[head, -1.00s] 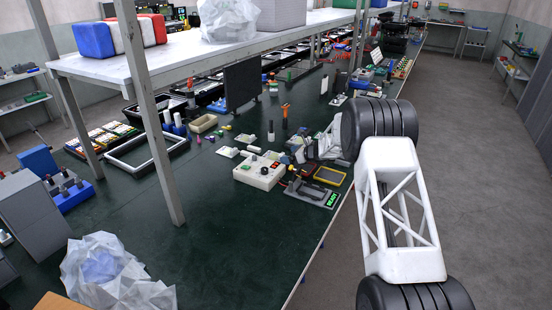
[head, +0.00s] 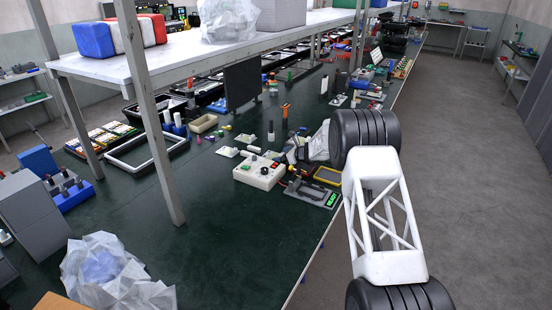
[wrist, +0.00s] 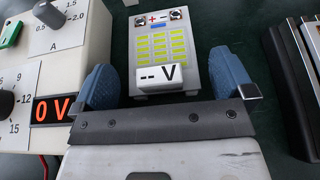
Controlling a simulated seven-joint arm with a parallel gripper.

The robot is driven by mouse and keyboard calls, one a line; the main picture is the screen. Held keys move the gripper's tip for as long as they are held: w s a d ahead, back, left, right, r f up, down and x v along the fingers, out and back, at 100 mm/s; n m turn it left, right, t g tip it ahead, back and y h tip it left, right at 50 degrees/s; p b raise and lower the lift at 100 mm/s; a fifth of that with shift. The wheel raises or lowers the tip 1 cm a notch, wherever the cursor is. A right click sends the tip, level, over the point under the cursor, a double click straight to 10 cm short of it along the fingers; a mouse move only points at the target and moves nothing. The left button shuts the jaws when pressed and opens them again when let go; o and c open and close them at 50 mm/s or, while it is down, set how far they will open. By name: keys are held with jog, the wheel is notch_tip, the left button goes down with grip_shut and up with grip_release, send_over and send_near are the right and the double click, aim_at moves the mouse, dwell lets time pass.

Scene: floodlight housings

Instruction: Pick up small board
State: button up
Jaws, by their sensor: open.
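In the wrist view, a small pale board (wrist: 157,42) lies on the dark green surface. It has "+" and "-" marks, two screw terminals, rows of yellow-green cells and a display reading "-- V". My gripper (wrist: 164,82) is open, with one blue fingertip on each side of the board's near end. I see no grip on it, and the height gap cannot be told. In the head view, my arm hides most of the gripper, and I cannot make out the board.
A beige power supply (wrist: 50,75) with knobs and a red "0 V" readout stands close on the left; it also shows in the head view (head: 259,172). A dark framed device (wrist: 297,75) lies to the right.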

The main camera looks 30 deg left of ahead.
jog(key=c, duration=0.8)
jog(key=shift+r, duration=0.1)
jog(key=shift+c, duration=0.2)
jog(key=shift+r, duration=4.9)
